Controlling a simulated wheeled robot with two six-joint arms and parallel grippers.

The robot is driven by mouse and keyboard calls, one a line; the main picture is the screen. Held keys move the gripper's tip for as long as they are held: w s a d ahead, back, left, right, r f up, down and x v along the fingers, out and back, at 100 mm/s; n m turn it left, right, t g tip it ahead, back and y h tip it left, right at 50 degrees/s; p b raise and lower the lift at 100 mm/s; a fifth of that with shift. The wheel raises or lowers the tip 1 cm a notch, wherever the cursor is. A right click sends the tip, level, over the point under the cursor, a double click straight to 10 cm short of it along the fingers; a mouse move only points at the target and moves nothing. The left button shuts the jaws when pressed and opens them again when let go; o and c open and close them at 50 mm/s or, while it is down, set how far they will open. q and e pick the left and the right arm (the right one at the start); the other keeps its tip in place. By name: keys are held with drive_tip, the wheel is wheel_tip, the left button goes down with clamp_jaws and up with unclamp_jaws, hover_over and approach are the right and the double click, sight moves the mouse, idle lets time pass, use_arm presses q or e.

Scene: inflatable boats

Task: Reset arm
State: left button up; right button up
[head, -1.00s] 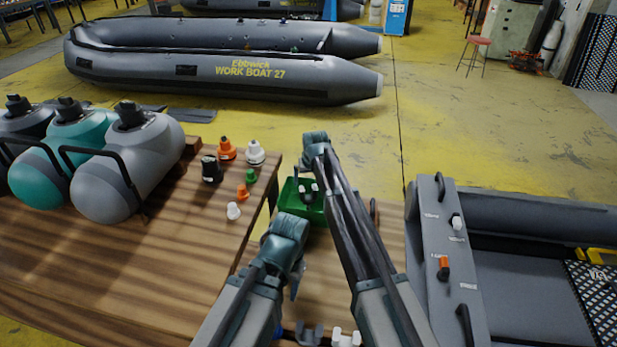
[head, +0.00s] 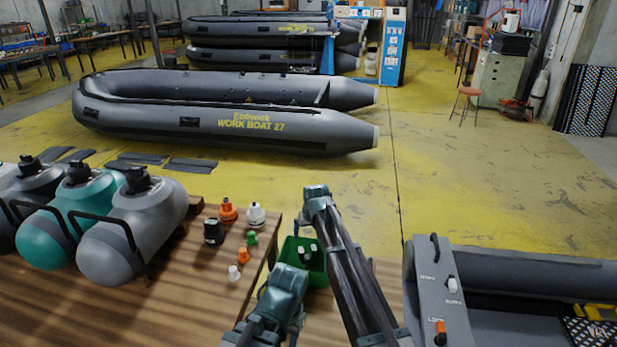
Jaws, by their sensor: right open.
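My right arm reaches up through the lower middle of the head view. Its gripper (head: 308,251) seems to be the pair of small dark, pale-tipped prongs apart over the green bin (head: 319,274); nothing is seen between them. They lie close to the bin's inside, and I cannot tell whether they touch it. My left arm's bent joint shows just left of the bin; its gripper is not in view.
Several small fittings, including an orange one (head: 228,209) and a white one (head: 256,213), stand on the wooden table (head: 180,290). Grey and teal cylinders (head: 128,238) lie at left. A grey panel (head: 434,290) borders the right.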

drive_tip(key=s+d+m+g, duration=0.1)
drive_tip(key=s+d, duration=0.4)
drive_tip(key=s, duration=0.6)
drive_tip(key=s+d+f+g, duration=0.1)
drive_tip(key=s+d, duration=0.4)
drive_tip(key=s, duration=0.6)
drive_tip(key=s+d+m+g, duration=0.1)
drive_tip(key=s+d+g, duration=0.1)
drive_tip(key=s+d, duration=0.6)
use_arm(q)
wheel_tip(320, 180, up, 4)
drive_tip(key=p, duration=0.3)
drive_tip(key=shift+f+p, duration=0.15)
drive_tip(key=shift+p, duration=0.2)
use_arm(e)
drive_tip(key=s+a+r+n+h, duration=0.1)
drive_tip(key=s+a, duration=0.2)
drive_tip(key=a, duration=0.3)
drive_tip(key=s+a+r+n+h, duration=0.1)
drive_tip(key=s+a+r+n, duration=0.1)
drive_tip(key=s+a, duration=0.2)
drive_tip(key=a, duration=0.3)
drive_tip(key=shift+s+n+g, duration=0.25)
drive_tip(key=shift+n+g, duration=0.05)
use_arm(q)
drive_tip(key=shift+d, duration=0.1)
use_arm(e)
drive_tip(key=shift+d+r, duration=0.1)
drive_tip(key=shift+d, duration=0.05)
